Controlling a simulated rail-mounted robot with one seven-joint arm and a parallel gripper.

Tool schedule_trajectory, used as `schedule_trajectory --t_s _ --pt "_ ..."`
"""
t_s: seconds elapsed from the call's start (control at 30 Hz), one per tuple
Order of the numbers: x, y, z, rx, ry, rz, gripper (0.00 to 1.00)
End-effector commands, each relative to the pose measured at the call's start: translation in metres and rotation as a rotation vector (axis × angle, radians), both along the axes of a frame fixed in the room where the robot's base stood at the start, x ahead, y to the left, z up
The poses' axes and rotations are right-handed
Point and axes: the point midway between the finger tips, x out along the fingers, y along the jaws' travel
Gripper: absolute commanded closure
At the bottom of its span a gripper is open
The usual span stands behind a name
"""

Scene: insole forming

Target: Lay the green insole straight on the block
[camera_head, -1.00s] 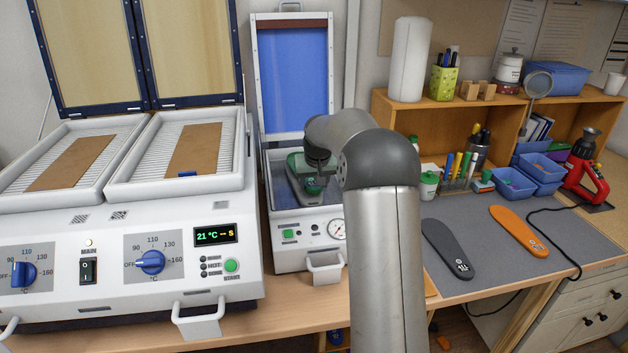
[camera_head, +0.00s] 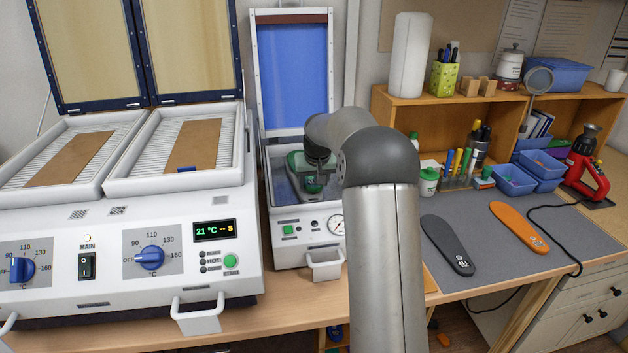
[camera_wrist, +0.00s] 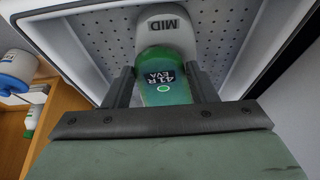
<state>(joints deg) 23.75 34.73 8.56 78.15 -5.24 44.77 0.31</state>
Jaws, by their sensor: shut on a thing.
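The green insole (camera_wrist: 165,92), marked "43 R EVA", is between the two fingers of my gripper (camera_wrist: 160,72) in the wrist view. My gripper is shut on its near end. The pale block (camera_wrist: 168,24), marked "MID", lies just beyond and partly under the insole, on a perforated white bed. In the head view the insole (camera_head: 313,186) shows green inside the open press (camera_head: 308,212), below my gripper (camera_head: 318,168). My gripper and arm hide part of the insole and block there, so I cannot tell how straight the insole lies or how fully it touches the block.
The press lid (camera_head: 291,75) with its blue sheet stands open behind. A two-bay heater (camera_head: 120,235) with raised lids is at left. A dark insole (camera_head: 448,245) and an orange insole (camera_head: 519,228) lie on the grey mat (camera_head: 490,270) at right. A wooden shelf (camera_head: 505,112) stands behind.

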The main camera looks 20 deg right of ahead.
Motion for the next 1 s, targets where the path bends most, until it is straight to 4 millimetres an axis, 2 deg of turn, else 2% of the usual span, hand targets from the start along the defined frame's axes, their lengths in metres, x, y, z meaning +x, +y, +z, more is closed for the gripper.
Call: schedule_trajectory --t_s 0.4,0.43,0.5,0.83,1.0 --pt "0.0 0.0 0.0 0.0 0.0 0.0 0.75" --pt "0.0 0.0 0.0 0.0 0.0 0.0 0.4" --pt "0.0 0.0 0.0 0.0 0.0 0.0 0.23" --pt "-0.001 0.0 0.002 0.0 -0.001 0.0 0.23" --pt "-0.008 0.002 0.022 -0.001 -0.004 0.0 0.23"
